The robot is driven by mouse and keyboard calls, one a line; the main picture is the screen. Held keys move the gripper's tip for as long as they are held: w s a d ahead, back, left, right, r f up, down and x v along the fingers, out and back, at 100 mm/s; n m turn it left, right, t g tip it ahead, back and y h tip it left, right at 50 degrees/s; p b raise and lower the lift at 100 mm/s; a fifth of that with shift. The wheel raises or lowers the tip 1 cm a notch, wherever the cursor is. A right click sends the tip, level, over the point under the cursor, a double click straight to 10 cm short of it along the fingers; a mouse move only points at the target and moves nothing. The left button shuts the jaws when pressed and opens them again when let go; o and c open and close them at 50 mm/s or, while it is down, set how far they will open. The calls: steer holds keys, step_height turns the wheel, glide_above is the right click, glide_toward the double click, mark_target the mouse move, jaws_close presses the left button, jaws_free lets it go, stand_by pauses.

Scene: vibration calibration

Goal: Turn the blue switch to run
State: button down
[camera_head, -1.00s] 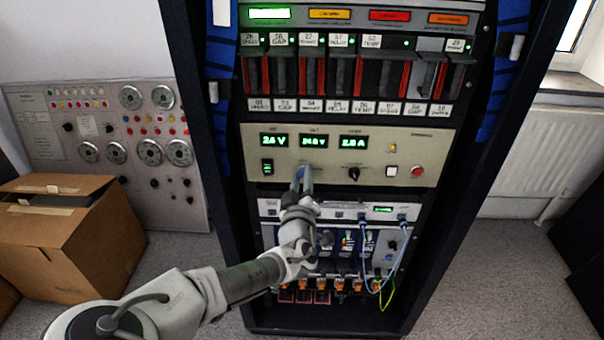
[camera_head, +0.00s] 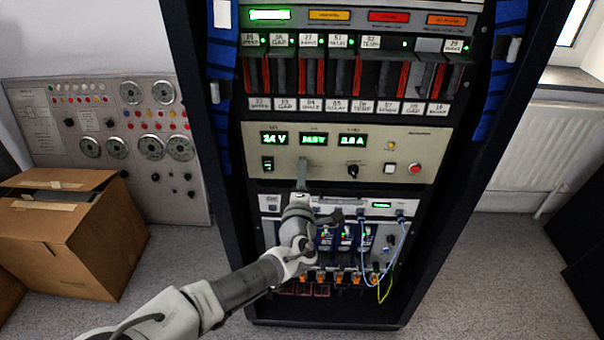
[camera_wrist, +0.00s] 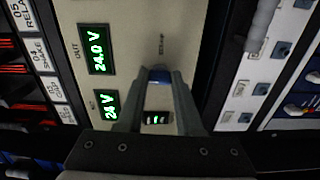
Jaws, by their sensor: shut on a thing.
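The blue switch (camera_wrist: 160,75) shows in the wrist view on the beige power-supply panel, between the two fingertips. My gripper (camera_wrist: 160,82) is shut on it, one finger on each side. In the head view my gripper (camera_head: 303,164) reaches the lower middle of the beige panel (camera_head: 230,135), and it hides the switch there. The fingers cover most of the switch, so I cannot tell which position it points to.
Green displays (camera_head: 313,140) sit above my gripper. A black rocker (camera_head: 267,164) is to the left; a black knob (camera_head: 353,171) and red button (camera_head: 415,169) are to the right. Blue cables (camera_head: 402,240) hang below. A cardboard box (camera_head: 70,235) stands left of the rack.

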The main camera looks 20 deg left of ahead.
steer(key=shift+a+r+n, duration=0.1)
steer(key=shift+n, duration=0.3)
steer(key=c, duration=0.6)
jaws_free()
steer(key=shift+o, duration=0.2)
